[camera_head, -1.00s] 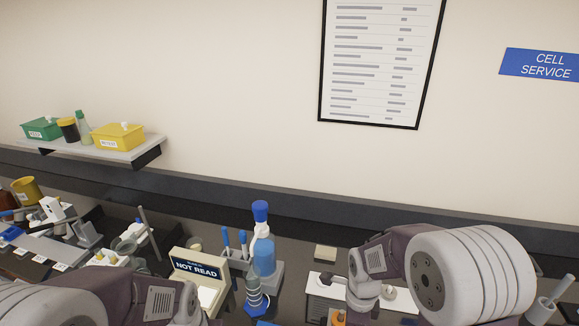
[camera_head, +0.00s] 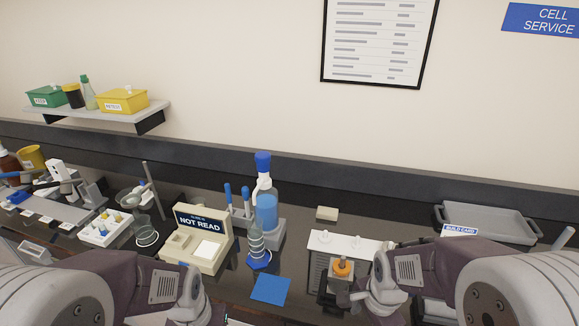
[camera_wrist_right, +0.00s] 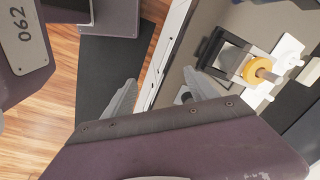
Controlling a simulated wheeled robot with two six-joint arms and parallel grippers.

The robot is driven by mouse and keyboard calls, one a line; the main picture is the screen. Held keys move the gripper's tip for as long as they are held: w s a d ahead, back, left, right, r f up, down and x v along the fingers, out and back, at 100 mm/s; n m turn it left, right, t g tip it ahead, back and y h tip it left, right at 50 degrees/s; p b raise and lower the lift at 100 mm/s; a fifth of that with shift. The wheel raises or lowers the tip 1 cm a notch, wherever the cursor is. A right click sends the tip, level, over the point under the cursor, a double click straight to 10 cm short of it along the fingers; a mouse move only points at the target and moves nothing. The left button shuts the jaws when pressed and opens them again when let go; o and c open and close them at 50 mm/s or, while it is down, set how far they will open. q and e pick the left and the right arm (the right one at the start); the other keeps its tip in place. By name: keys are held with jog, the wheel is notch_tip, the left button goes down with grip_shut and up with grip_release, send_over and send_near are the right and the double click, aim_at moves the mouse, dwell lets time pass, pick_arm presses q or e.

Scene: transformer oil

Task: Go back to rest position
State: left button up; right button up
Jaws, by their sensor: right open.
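In the head view my left arm (camera_head: 165,280) comes in at the lower left, and its gripper is out of the frame or hidden. My right arm (camera_head: 440,275) comes in at the lower right, with its gripper hidden there. In the right wrist view my right gripper (camera_wrist_right: 155,98) has its two grey fingers spread apart with nothing between them. It hangs by the bench edge, with the wooden floor and a dark mat below.
A device with an orange knob (camera_head: 342,268) stands close to my right arm. A NOT READ box (camera_head: 200,240), a bottle with a blue cap (camera_head: 265,205), a blue square (camera_head: 270,289) and a grey tray (camera_head: 487,222) are on the bench. A shelf (camera_head: 110,113) holds boxes.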

pick_arm(q)
jog(key=shift+w+f, duration=0.1)
jog(key=shift+f, duration=0.4)
pick_arm(e)
jog(key=n, duration=0.4)
jog(key=s+f+n, duration=0.1)
jog(key=n, duration=0.4)
jog(key=s+f+n, duration=0.1)
jog(key=n, duration=0.3)
jog(key=shift+s+n, duration=0.1)
jog(key=shift+n, duration=0.3)
